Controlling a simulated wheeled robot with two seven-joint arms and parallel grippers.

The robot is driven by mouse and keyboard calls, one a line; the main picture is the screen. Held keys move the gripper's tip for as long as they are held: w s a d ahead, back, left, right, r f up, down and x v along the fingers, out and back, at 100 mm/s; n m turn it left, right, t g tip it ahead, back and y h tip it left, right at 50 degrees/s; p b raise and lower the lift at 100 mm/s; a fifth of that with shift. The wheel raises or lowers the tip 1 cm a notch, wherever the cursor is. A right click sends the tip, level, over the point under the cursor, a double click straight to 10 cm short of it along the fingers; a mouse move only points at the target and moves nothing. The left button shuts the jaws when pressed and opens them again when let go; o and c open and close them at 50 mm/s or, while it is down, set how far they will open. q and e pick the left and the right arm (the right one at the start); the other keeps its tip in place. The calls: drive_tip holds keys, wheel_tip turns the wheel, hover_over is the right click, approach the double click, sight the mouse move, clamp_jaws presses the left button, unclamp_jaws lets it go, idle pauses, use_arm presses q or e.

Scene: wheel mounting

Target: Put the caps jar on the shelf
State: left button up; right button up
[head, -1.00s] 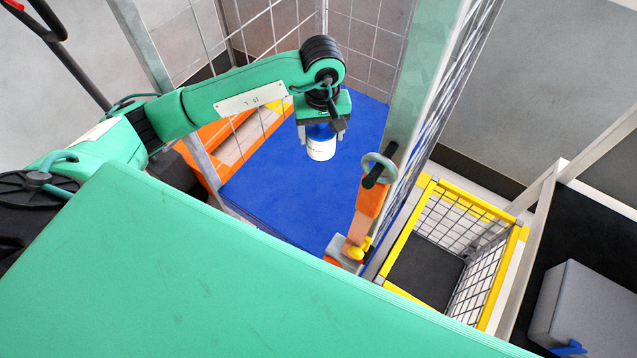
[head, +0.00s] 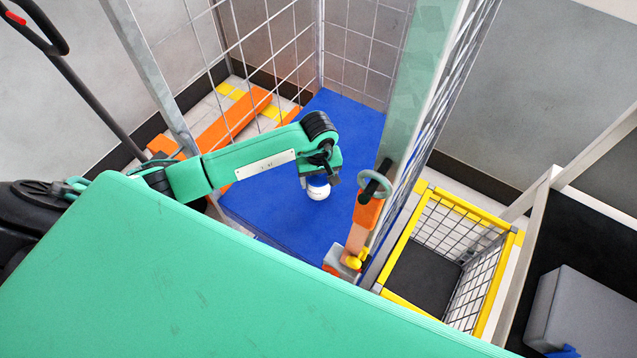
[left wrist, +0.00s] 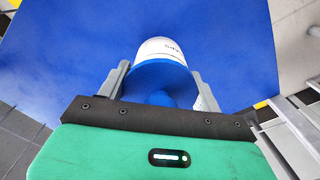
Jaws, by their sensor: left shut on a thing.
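The caps jar (head: 318,192) is white with a blue lid, and it hangs below my left gripper (head: 319,181) over the blue shelf. In the left wrist view the jar (left wrist: 165,48) sits between the two fingers of the left gripper (left wrist: 162,88), its blue lid toward the palm. The left gripper is shut on it. The blue shelf (head: 270,215) is a flat, bare panel inside a wire-mesh frame. I cannot tell whether the jar's base touches it. My right gripper is not in view.
A grey-green post (head: 420,80) and an orange part with a grey ring (head: 366,205) stand right of the shelf. A yellow-edged wire basket (head: 438,245) is farther right. Wire mesh (head: 265,40) bounds the left and back. A grey box (head: 580,310) lies at the lower right.

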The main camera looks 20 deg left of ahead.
use_arm(q)
wheel_tip(320, 180, down, 4)
drive_tip(key=shift+r, duration=0.15)
drive_tip(key=shift+f, duration=0.2)
drive_tip(key=o, duration=1)
drive_tip(key=shift+o, duration=0.2)
